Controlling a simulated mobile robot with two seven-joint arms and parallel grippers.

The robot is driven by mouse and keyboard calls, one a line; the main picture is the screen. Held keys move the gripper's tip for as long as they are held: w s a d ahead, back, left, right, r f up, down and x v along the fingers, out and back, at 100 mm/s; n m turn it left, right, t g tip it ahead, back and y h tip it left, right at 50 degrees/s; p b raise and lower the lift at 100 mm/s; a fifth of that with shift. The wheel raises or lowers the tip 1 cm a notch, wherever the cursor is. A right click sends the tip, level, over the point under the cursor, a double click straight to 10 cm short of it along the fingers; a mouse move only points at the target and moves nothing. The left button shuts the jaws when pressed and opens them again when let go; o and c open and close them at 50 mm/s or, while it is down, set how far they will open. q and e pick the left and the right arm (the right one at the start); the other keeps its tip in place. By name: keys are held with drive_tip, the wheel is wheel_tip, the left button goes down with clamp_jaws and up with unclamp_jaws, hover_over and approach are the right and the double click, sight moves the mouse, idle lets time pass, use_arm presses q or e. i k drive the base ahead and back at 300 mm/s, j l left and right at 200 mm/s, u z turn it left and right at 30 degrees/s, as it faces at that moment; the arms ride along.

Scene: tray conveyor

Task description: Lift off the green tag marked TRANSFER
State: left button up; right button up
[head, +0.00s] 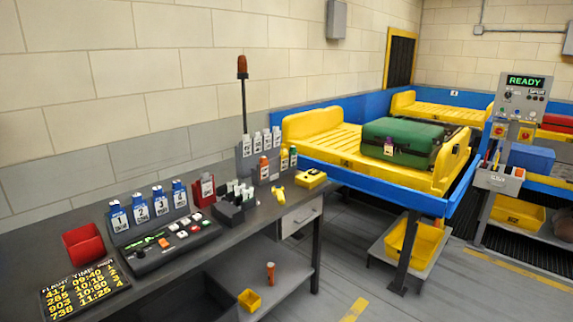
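A small green tag (284,160) hangs on the grey tag rack at the far end of the grey desk. An orange tag (264,167) hangs to its left and a yellowish tag (293,156) close to its right. The print on the green tag is too small to read, so I cannot confirm the word TRANSFER. A row of white tags (260,141) stands higher on the same rack. Neither of my grippers shows in the head view.
A green suitcase (412,138) lies on a yellow conveyor tray (325,148).

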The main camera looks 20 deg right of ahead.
sight(294, 154)
drive_tip(key=i+l, duration=0.1)
drive_tip(key=l, duration=0.4)
drive_tip(key=i+l, duration=0.1)
drive_tip(key=l, duration=0.4)
drive_tip(key=i+l, duration=0.15)
drive_tip(key=l, duration=0.35)
drive_tip(key=i+l, duration=0.1)
drive_tip(key=l, duration=0.4)
